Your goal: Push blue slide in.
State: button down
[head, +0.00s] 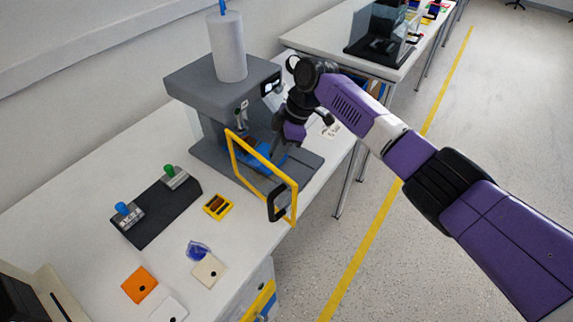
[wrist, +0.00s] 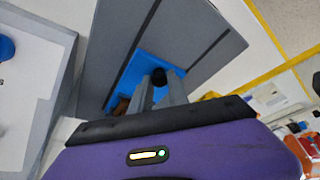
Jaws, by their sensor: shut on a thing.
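The blue slide (head: 259,157) lies low in the grey machine (head: 208,100), on its base, partly hidden by my gripper and a yellow frame in the head view. In the wrist view the blue slide (wrist: 132,72) is a flat blue plate on the grey base (wrist: 205,32), with a black knob (wrist: 159,75) standing on it. My gripper (head: 277,152) reaches down to the slide from the right. In the wrist view my gripper (wrist: 159,88) has its two grey fingers shut on the knob.
The yellow frame (head: 262,160) stands upright at the machine's front left. A dark block with a blue and a green knob (head: 158,212) lies left on the white table (head: 80,215). Small orange (head: 140,285) and cream plates lie nearer. The floor at right is clear.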

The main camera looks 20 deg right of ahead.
jog(key=shift+w+r, duration=0.15)
jog(key=shift+w, duration=0.1)
jog(key=c, duration=1.3)
grip_release()
jog(key=shift+a, duration=0.1)
jog(key=shift+o, duration=0.2)
jog(key=v, duration=0.7)
jog(key=shift+r, duration=0.3)
